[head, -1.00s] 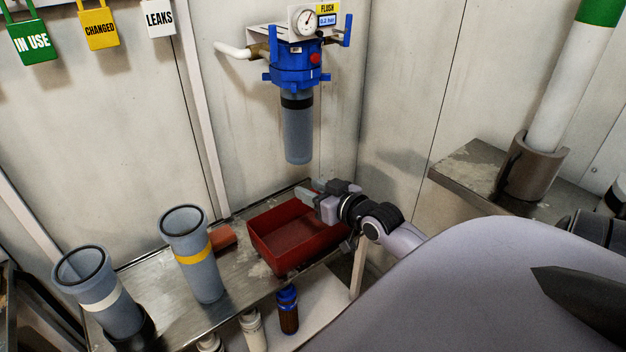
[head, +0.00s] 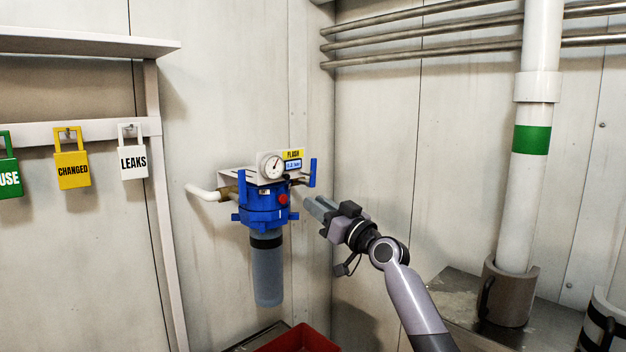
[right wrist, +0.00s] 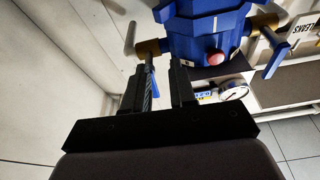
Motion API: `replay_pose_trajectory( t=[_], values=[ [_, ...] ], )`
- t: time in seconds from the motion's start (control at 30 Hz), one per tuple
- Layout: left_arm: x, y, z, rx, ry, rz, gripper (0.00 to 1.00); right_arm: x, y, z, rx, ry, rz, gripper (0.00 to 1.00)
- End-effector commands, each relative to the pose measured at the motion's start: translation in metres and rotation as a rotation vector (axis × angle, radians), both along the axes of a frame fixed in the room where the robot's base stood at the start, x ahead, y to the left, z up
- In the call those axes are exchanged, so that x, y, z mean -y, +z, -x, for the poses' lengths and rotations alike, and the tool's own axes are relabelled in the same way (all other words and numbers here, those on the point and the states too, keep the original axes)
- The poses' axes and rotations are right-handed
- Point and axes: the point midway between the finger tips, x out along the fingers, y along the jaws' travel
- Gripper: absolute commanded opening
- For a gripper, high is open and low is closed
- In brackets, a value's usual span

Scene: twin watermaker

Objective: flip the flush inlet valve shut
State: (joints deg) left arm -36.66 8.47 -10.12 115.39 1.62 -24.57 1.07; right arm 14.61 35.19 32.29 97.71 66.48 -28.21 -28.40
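The blue filter head (head: 264,207) hangs on the wall under a round gauge and a yellow FLUSH label (head: 293,154). It has two upright blue valve levers, one at the left (head: 242,188) and one at the right (head: 312,172). No marking I can read tells which is the inlet. My right gripper (head: 315,205) is open, just below and right of the right lever. In the right wrist view, which is turned over, that lever (right wrist: 152,84) shows between the parted fingers, with a gap to the right finger. My left gripper is out of view.
A clear grey filter bowl (head: 267,270) hangs below the head, and a white pipe (head: 203,194) enters at its left. A red tray (head: 298,341) is below. Metal pipes (head: 440,32) run along the right wall, and a white column (head: 530,190) stands at the right.

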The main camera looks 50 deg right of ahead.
Motion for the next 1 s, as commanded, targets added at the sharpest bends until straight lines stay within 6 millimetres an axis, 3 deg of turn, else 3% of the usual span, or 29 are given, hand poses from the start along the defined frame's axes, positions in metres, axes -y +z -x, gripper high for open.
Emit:
replay_pose_trajectory(
  t=[0.1,0.2,0.37,0.7,1.0],
  values=[
    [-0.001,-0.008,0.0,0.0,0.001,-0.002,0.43,0.018,0.038,0.014,0.095,-0.003,0.003,0.26],
    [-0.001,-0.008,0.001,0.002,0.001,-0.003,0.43,0.024,0.052,0.018,0.128,-0.003,0.005,0.26],
    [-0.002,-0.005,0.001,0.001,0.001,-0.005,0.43,0.026,0.06,0.009,0.135,-0.002,0.003,0.26],
    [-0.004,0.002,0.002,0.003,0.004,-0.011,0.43,0.031,0.076,-0.03,0.133,-0.003,0.003,0.26],
    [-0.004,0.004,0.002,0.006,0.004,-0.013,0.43,0.033,0.08,-0.045,0.131,-0.002,0.005,0.26]
  ],
)
